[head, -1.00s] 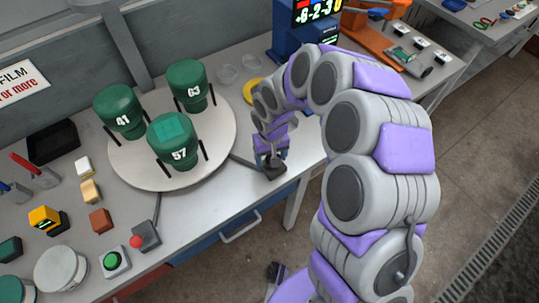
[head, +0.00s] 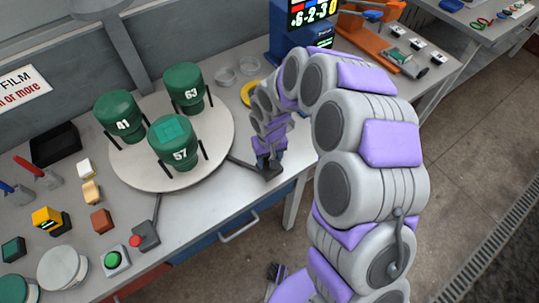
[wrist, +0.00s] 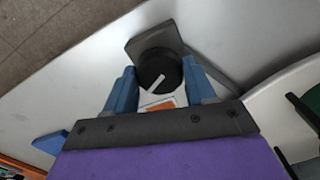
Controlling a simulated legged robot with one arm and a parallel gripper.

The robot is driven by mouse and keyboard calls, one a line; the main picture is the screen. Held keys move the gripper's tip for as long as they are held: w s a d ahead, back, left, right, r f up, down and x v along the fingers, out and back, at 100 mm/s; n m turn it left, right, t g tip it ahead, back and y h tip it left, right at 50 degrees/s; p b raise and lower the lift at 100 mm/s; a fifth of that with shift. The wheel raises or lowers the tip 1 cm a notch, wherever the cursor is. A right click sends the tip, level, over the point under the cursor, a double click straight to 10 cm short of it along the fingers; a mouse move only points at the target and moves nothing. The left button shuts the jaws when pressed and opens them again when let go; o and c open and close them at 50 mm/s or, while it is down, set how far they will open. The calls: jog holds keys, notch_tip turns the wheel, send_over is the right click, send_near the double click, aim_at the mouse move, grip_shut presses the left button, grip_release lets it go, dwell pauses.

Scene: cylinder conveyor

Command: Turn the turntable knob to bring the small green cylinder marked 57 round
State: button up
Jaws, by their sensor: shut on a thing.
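The green cylinder marked 57 (head: 176,144) stands upright at the front of the round pale turntable (head: 212,128), between short dark posts. Green cylinders marked 41 (head: 120,112) and 63 (head: 184,86) stand behind it, to the left and right. My gripper (head: 267,160) is at the bench's front edge, right of the turntable, pointing down. In the wrist view my blue fingers (wrist: 160,88) are shut on the round black knob (wrist: 157,66), one on each side. The knob has a white pointer line and sits on a dark base (wrist: 138,42). My gripper mostly hides the knob in the head view.
A red button (head: 138,240) and a green button (head: 113,259) are at the front left. Small coloured blocks (head: 101,220) and a black tray (head: 54,145) lie left of the turntable. A yellow ring (head: 250,92) and glass dishes (head: 225,76) lie behind my gripper.

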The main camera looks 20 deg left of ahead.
jog(key=o, duration=1)
jog(key=shift+a, duration=0.1)
jog(key=shift+o, duration=0.2)
jog(key=shift+w, duration=0.1)
notch_tip(320, 180, up, 17)
jog(key=p, duration=0.2)
jog(key=shift+p, duration=0.4)
jog(key=shift+r, duration=0.1)
